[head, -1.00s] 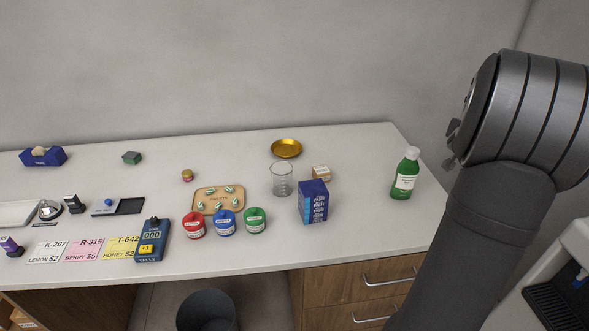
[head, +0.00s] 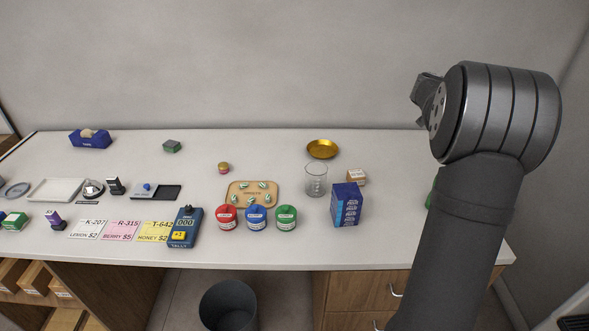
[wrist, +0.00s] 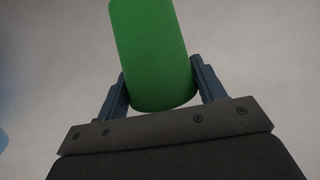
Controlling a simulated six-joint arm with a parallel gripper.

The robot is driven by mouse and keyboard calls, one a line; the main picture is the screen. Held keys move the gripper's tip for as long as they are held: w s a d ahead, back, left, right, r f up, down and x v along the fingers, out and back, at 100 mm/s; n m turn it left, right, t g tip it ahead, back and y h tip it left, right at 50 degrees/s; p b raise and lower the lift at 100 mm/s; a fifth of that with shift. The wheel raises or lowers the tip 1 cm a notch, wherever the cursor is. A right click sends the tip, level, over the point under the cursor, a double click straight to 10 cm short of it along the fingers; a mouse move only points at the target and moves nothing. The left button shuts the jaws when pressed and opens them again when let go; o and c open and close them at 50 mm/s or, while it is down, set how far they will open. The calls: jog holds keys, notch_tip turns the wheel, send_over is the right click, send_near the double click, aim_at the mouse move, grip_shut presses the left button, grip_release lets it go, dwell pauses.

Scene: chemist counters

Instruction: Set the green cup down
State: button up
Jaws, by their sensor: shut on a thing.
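In the wrist view my gripper (wrist: 160,80) is shut on the green cup (wrist: 152,45), with one dark finger on each side of it. The cup looks plain, smooth and round-sided, and its top runs out of the frame.
The white counter (head: 400,235) carries red (head: 227,218), blue (head: 256,218) and green (head: 286,218) jars, a glass beaker (head: 316,182), a blue box (head: 346,205) and a gold dish (head: 322,149).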

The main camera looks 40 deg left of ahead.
jog(key=s+a+f+m+h, duration=0.1)
jog(key=s+a, duration=0.2)
jog(key=a, duration=0.4)
jog(key=s+a+f+m+h, duration=0.1)
jog(key=s+a+h, duration=0.15)
jog(key=a, duration=0.45)
jog(key=s+a+f+m+g, duration=0.1)
jog(key=s+a+f, duration=0.3)
jog(key=s+a, duration=0.35)
jog(key=s+a+f+m, duration=0.1)
jog(key=s+a+f, duration=0.2)
jog(key=s+a, duration=0.5)
jog(key=shift+h, duration=0.45)
jog(key=shift+s+a+f, duration=0.95)
jog(key=shift+a+f, duration=0.75)
jog(key=shift+f, duration=1.05)
jog(key=shift+s+a+f, duration=0.95)
jog(key=shift+a+f, duration=0.7)
jog(key=shift+f, duration=1.15)
jog(key=shift+s+a+f, duration=0.95)
jog(key=shift+a+f, duration=0.75)
jog(key=shift+f, duration=1.05)
jog(key=shift+f, duration=0.15)
jog(key=o, duration=1)
jog(key=shift+c, duration=0.2)
